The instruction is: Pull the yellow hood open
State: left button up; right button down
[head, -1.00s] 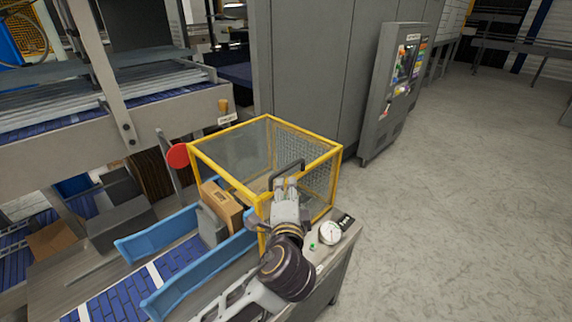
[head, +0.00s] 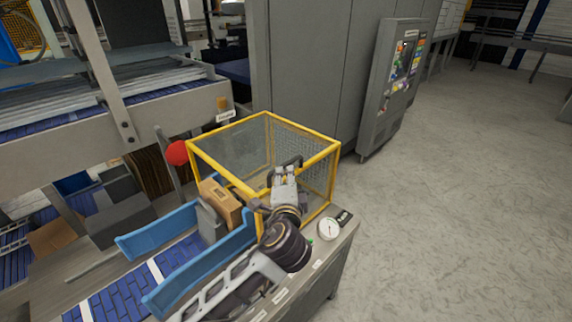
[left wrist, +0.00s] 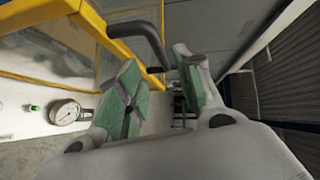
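The yellow hood (head: 317,134) is a yellow-framed box with clear and mesh panels. It sits closed over the end of the conveyor in the head view. Its dark bar handle (head: 298,160) is on the near side and also shows in the left wrist view (left wrist: 148,38). My left gripper (head: 285,170) is at the handle, and its green-padded fingers (left wrist: 158,68) are spread apart. The handle bar runs close in front of the fingertips, partly between them. I cannot tell whether they touch it. My right gripper is not in view.
A brown carton (head: 222,202) stands between blue guide rails (head: 205,272) beside the hood. A gauge (head: 329,229) sits on the machine's near right corner. A grey control panel (head: 392,85) stands behind right. The floor at right is clear.

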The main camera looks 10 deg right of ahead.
aim_at(286, 163)
pick_arm(q)
jog(key=shift+p+x, duration=0.55)
jog(key=shift+x, duration=4)
grip_shut()
